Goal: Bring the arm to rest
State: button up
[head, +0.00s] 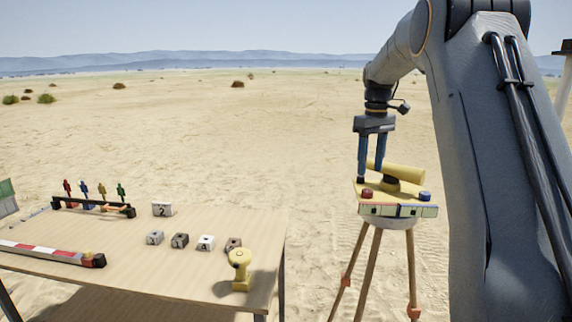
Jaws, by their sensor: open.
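My gripper (371,172) hangs at the end of my arm, its two blue fingers pointing down and apart with nothing seen between them. It is over the left side of a yellow surveying instrument (405,172) on a tripod. Its fingertips are close to the instrument's plate (372,193); I cannot tell whether they touch it. A red knob (367,193) and a blue knob (425,196) sit on the plate.
The wooden table (120,250) at lower left holds numbered and lettered blocks (180,240), a yellow object (240,268), a rack with coloured figures (92,206) and a red-white bar (50,253). Tripod legs (412,275) stand between table and arm. Open sand lies beyond.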

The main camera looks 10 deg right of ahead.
jog(key=s+a+f+m, duration=0.1)
jog(key=s+a+f, duration=0.5)
jog(key=s, duration=0.4)
jog(key=s+a+f+m+t+b, duration=0.1)
jog(key=s+a+f, duration=0.5)
jog(key=s, duration=0.5)
jog(key=s+a+f+m, duration=0.2)
jog(key=s+a+f, duration=0.4)
jog(key=s, duration=0.5)
jog(key=shift+a+f+b, duration=0.3)
jog(key=shift+f+b, duration=0.1)
jog(key=shift+f, duration=0.1)
